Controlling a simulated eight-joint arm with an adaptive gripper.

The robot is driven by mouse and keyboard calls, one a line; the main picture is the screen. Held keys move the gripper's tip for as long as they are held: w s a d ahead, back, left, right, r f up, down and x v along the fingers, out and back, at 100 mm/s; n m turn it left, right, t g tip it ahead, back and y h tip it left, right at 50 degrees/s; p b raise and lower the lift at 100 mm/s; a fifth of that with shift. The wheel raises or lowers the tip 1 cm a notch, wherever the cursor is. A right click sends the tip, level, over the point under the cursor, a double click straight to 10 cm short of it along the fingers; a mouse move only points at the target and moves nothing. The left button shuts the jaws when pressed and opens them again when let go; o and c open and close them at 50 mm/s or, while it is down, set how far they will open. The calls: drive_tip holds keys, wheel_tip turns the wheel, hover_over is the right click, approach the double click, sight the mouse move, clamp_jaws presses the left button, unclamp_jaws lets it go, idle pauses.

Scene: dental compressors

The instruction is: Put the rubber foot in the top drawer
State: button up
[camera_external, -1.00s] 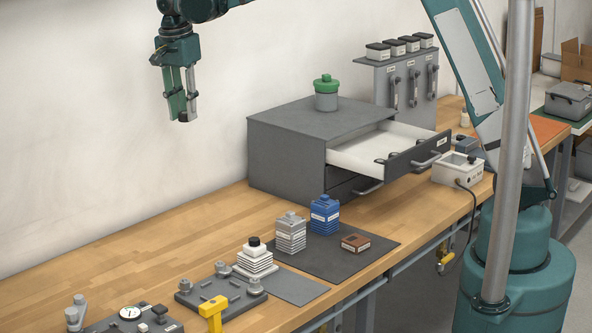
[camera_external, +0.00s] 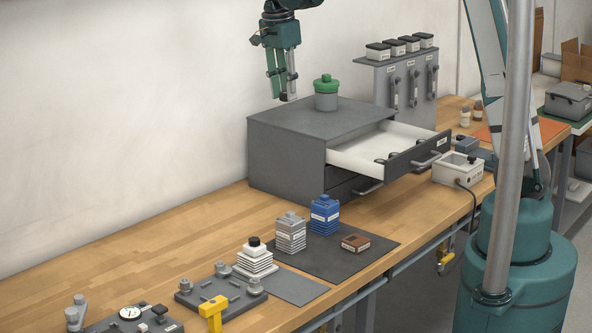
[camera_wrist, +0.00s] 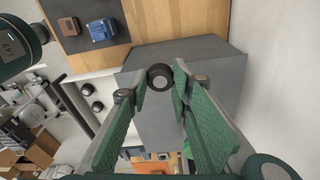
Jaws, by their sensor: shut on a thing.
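My gripper (camera_external: 283,98) is above the left part of the grey drawer cabinet (camera_external: 285,130), pointing down. In the wrist view its fingers (camera_wrist: 160,88) are closed on the rubber foot (camera_wrist: 160,77), a small round black piece with a grey centre. In the external view the foot is too small to make out clearly at the fingertips. The top drawer (camera_external: 421,153) is pulled out toward the right, with a white interior. Several small dark round pieces lie in it near its front; some also show in the wrist view (camera_wrist: 97,106).
A green-lidded jar (camera_external: 326,93) stands on the cabinet, close to the right of my gripper. A grey rack with handles (camera_external: 405,80) stands behind the drawer. A white box (camera_external: 458,169) is near the drawer front.

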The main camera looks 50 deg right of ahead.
drive_tip(key=s+d+f+m+p, duration=0.2)
drive_tip(key=s+d+m+p, duration=0.15)
drive_tip(key=s+d, duration=2.15)
drive_tip(key=shift+m+g, duration=0.3)
drive_tip(key=shift+m, duration=0.15)
drive_tip(key=shift+s+f+b, duration=0.2)
drive_tip(key=shift+f+b, duration=0.25)
drive_tip(key=shift+f, duration=1.85)
drive_tip(key=shift+f, duration=2.9)
drive_tip(key=shift+f, duration=0.15)
drive_tip(key=shift+f, duration=1.95)
drive_tip(key=shift+f, duration=0.2)
